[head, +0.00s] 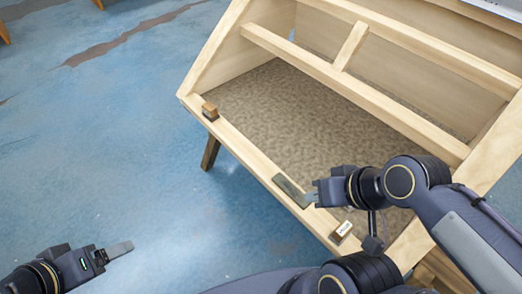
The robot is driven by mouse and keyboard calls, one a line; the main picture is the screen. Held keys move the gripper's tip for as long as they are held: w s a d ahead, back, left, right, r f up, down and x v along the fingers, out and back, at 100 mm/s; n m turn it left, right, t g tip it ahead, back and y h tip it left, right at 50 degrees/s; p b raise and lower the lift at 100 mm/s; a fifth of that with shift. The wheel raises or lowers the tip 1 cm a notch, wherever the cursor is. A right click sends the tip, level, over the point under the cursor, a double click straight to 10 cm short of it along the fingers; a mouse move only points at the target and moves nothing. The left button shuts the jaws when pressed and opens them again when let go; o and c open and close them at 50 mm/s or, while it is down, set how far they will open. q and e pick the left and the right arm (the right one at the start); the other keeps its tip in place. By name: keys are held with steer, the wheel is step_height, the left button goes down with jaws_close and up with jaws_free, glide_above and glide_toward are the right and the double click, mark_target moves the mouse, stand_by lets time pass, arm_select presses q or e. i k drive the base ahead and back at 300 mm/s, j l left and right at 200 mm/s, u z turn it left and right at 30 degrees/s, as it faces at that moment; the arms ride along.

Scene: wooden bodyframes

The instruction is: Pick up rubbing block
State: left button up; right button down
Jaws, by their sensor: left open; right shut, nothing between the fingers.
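A small brown block (210,111) sits on the left end of the wooden frame's front rail. My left gripper (120,249) is low at the bottom left over the blue floor, open and empty, far from both blocks.
The wooden bodyframe (258,158) has a speckled brown panel (290,110) inside, with raised sides and a crossbar (350,88) above it. A dark leg (210,152) stands under its left corner. The blue floor (90,130) on the left is clear.

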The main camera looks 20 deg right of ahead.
mark_target(210, 112)
steer(key=i+j, duration=0.3)
steer(key=i, duration=0.15)
steer(key=i+j, duration=0.3)
steer(key=i, duration=0.2)
steer(key=i+j, duration=0.25)
steer(key=i, duration=0.2)
